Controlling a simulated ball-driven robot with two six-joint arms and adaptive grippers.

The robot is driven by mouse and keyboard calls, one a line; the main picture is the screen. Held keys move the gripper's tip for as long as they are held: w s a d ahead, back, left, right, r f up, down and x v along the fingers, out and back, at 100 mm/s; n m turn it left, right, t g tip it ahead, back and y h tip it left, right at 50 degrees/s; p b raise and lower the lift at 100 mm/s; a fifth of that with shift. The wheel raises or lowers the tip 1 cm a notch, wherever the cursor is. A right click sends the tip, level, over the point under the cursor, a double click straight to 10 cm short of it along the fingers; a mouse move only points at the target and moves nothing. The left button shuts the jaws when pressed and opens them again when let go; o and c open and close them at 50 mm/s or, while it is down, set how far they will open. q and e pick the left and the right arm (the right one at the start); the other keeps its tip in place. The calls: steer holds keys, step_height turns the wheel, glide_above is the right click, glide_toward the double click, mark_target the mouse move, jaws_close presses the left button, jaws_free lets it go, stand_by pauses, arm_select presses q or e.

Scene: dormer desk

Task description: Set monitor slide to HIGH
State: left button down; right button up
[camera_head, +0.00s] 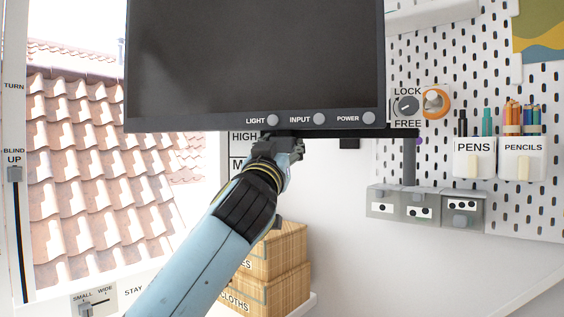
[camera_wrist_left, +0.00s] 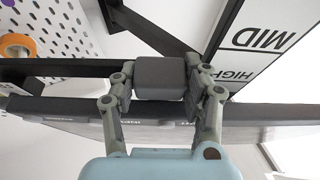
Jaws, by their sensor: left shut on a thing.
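The monitor (camera_head: 250,60) is a large dark screen with a bottom strip of round buttons. Behind its lower edge stands a white scale board (camera_head: 238,150) marked HIGH, with an M line below. In the left wrist view the board (camera_wrist_left: 268,38) shows MID and HIGH. My left gripper (camera_head: 280,143) reaches up to the monitor's bottom edge, close to HIGH. In the wrist view its fingers are shut on a grey block (camera_wrist_left: 160,78), the grip by a dark rail behind the monitor. My right gripper is not in view.
Wicker boxes (camera_head: 283,250) stand below my arm. On the right are a LOCK/FREE knob (camera_head: 408,105), pen and pencil cups (camera_head: 521,158), a grey socket box (camera_head: 425,207) and a pegboard. A window with a blind slider (camera_head: 14,174) is at left.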

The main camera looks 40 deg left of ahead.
arm_select(q)
steer(key=shift+r, duration=0.65)
steer(key=c, duration=1.1)
jaws_free()
steer(key=o, duration=0.5)
steer(key=shift+f, duration=0.1)
steer(key=shift+s+f, duration=0.15)
steer(key=v, duration=1.1)
steer(key=shift+s, duration=0.35)
